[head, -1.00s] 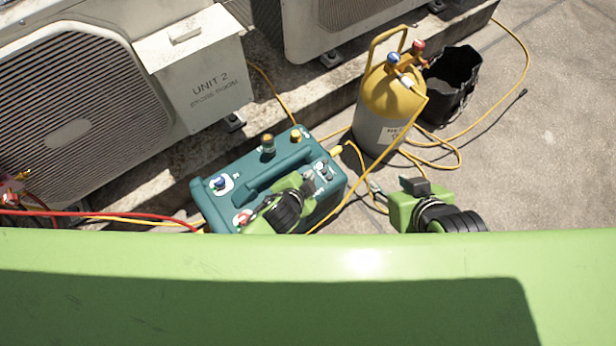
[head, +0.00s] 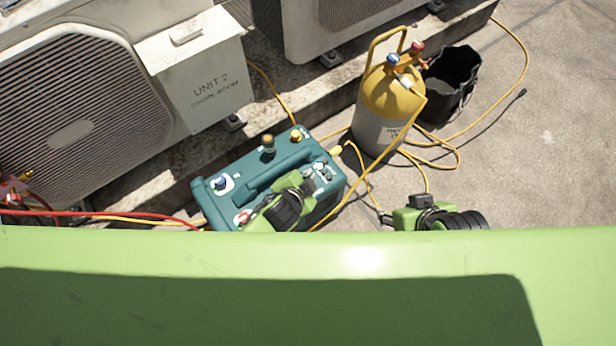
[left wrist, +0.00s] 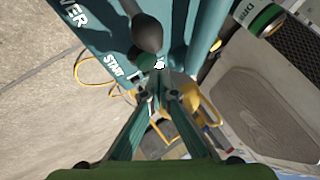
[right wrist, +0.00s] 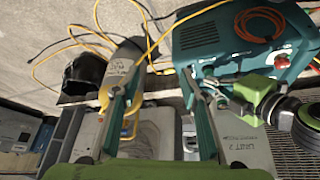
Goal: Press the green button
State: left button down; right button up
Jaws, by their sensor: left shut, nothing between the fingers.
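The teal machine (head: 262,182) stands on the ground with several knobs on top. In the left wrist view its panel (left wrist: 95,30) carries the word START. A green button (left wrist: 146,58) shows beside that word, close below a dark rounded lever (left wrist: 147,33) and partly hard to make out. My left gripper (left wrist: 168,95) is shut and empty, its tips close to the button; I cannot tell whether they touch. In the head view my left gripper (head: 318,172) is over the machine's right end. My right gripper (right wrist: 152,95) is open and empty, away from the button.
A yellow-and-grey cylinder (head: 385,105) and a black bucket (head: 452,85) stand right of the machine. Yellow hoses (head: 438,163) loop over the ground. Condenser units (head: 75,110) and a grey box (head: 195,75) line the back. Bare concrete (head: 550,150) is at the right.

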pick_arm(q)
jog(key=shift+r, duration=0.25)
pick_arm(e)
jog(key=shift+g, duration=0.9)
jog(key=s, duration=0.2)
jog(key=s+d+f, duration=0.1)
jog(key=s, duration=0.1)
pick_arm(q)
jog(key=shift+r+p, duration=0.15)
jog(key=shift+p, duration=0.25)
notch_tip(320, 180, up, 3)
jog(key=p, duration=0.3)
jog(key=shift+r+p, duration=0.85)
jog(key=shift+p, duration=0.25)
pick_arm(e)
jog(key=s+x, duration=0.2)
jog(key=x, duration=0.8)
jog(key=shift+f+g, duration=0.4)
jog(key=shift+f, duration=0.05)
jog(key=shift+w, duration=0.15)
